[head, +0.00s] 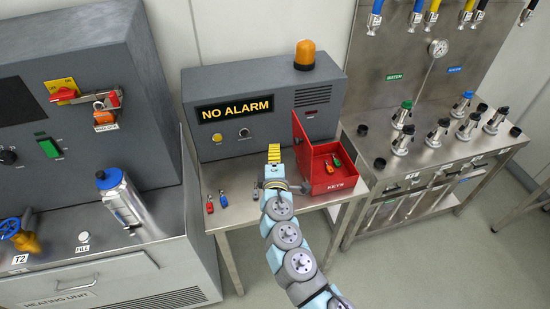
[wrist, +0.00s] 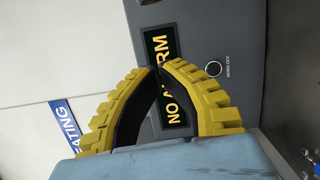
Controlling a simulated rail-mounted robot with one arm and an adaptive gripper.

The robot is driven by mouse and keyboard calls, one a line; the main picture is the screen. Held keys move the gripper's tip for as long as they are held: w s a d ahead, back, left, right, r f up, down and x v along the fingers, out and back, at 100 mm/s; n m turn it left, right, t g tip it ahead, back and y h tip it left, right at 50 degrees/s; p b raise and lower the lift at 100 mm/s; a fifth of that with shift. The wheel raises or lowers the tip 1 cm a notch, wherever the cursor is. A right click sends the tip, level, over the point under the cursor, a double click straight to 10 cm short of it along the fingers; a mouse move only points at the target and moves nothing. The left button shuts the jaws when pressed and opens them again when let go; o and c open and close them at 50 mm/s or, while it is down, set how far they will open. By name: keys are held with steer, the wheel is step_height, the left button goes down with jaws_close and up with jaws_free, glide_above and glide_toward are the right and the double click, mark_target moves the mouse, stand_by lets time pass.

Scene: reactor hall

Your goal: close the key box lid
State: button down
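The red key box (head: 333,183), marked KEYS, stands at the right end of the small steel table. Its lid (head: 301,143) is open and stands up along the box's left side. Keys with green and red tags (head: 333,161) show inside. My gripper (head: 274,149) is just left of the lid, in front of the grey alarm panel, with a small gap to the lid in the picture. Its yellow fingers meet at the tips in the wrist view (wrist: 158,68), with nothing between them. The key box is not in the wrist view.
The alarm panel (head: 212,135) with its NO ALARM display and orange lamp (head: 305,54) stands behind. Loose padlocks or tagged keys (head: 223,199) lie on the table (head: 240,214) left of my arm. A valve bench (head: 440,160) is at right, a heating unit (head: 70,270) at left.

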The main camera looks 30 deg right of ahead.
steer(key=shift+w+d+r+p, duration=0.1)
steer(key=shift+d+p, duration=0.25)
steer(key=shift+d, duration=2)
steer(key=shift+r, duration=0.1)
